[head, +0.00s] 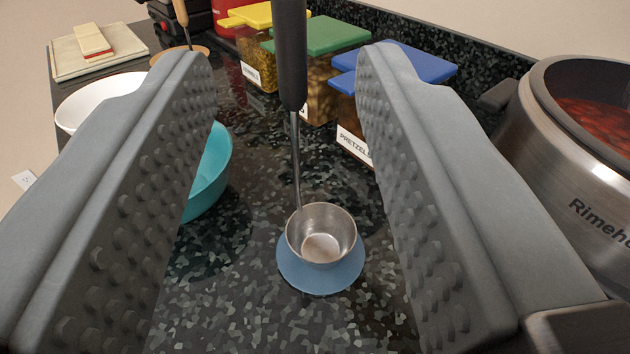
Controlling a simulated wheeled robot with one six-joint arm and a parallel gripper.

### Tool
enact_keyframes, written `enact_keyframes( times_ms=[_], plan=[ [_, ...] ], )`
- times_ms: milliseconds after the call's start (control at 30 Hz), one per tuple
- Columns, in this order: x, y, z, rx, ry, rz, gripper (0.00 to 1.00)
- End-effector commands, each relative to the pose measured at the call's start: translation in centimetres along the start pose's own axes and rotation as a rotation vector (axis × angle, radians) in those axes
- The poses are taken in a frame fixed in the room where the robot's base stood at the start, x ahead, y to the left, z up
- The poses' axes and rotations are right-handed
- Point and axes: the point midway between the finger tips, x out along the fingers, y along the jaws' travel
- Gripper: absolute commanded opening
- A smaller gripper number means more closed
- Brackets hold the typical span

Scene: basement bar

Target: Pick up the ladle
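The ladle has a steel bowl (321,233) and a long thin shaft rising to a black handle (291,55). Its bowl rests on a blue round rest (321,275) on the dark speckled counter. The handle stands nearly upright and its top runs out of the picture. My gripper (283,75) is open, with one grey studded finger on each side of the ladle. The handle appears between the fingertips with a gap on both sides. I cannot tell how far beyond the fingertips the handle stands.
A steel pot (575,130) of red food stands close at right. A teal bowl (208,172) and a white bowl (95,102) are at left, partly behind the left finger. Lidded snack containers (318,38) line the back. The counter (235,300) around the rest is clear.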

Motion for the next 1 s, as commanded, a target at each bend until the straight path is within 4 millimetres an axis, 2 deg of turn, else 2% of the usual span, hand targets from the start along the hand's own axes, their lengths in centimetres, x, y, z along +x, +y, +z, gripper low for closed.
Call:
enact_keyframes(
  times_ms=[300,667,1000],
  plan=[
    [4.3,0.0,0.0,0.000,0.000,0.000,0.37],
    [5.9,0.0,-0.1,0.000,0.000,0.000,0.37],
    [9.9,0.0,-0.2,0.000,-0.001,0.000,0.37]
  ],
)
